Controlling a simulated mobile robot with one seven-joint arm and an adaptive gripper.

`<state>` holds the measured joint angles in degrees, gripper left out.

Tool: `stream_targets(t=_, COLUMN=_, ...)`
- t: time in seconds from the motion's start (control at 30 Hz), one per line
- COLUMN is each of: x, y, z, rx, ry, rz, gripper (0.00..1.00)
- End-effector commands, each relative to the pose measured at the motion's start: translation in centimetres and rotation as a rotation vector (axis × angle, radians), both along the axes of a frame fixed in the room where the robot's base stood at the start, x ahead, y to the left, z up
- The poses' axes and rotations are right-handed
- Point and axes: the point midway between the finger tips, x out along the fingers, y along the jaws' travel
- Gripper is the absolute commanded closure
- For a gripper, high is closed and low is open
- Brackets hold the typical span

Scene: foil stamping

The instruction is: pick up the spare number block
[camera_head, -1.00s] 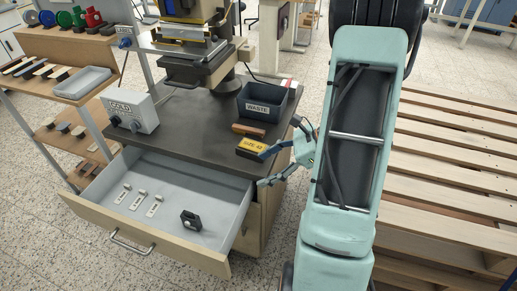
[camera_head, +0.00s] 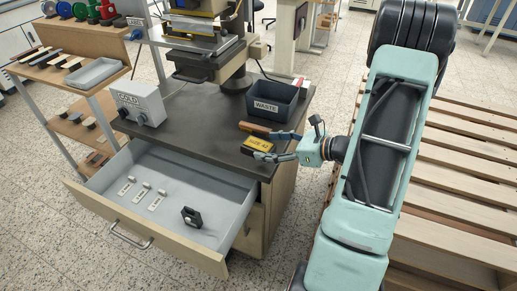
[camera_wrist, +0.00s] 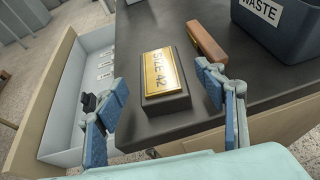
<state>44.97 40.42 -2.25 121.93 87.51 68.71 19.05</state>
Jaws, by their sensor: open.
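A black block with a gold face reading SIZE 42 (camera_head: 257,145) lies on the dark worktop near its right front corner; it also shows in the wrist view (camera_wrist: 165,78). My gripper (camera_head: 264,146) is open, low over the worktop's right edge, its fingers spread to either side of the block's near end. Whether they touch it I cannot tell. The open drawer (camera_head: 172,166) holds several small pale pieces with labels (camera_head: 142,193) and a dark block (camera_head: 191,216) with an opening. I cannot tell for certain which one is the spare number block.
A brown bar (camera_head: 254,128) lies just behind the SIZE 42 block, close to one finger. The WASTE bin (camera_head: 270,102) stands behind it. A COLD control box (camera_head: 139,104) and a press (camera_head: 205,45) stand on the worktop. A shelf is at left, pallets at right.

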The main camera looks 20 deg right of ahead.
Motion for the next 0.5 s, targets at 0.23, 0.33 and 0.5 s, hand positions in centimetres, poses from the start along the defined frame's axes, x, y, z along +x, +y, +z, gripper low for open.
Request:
stream_targets(t=0.23, x=2.7, y=2.2, z=-1.4, rx=0.0, ry=0.001, rz=0.003, gripper=0.36)
stream_targets(t=0.33, x=3.1, y=2.5, z=-1.5, rx=0.0, ry=0.001, rz=0.003, gripper=0.36)
stream_targets(t=0.5, x=3.2, y=2.5, z=-1.5, rx=-0.001, ry=0.001, rz=0.002, gripper=0.36)
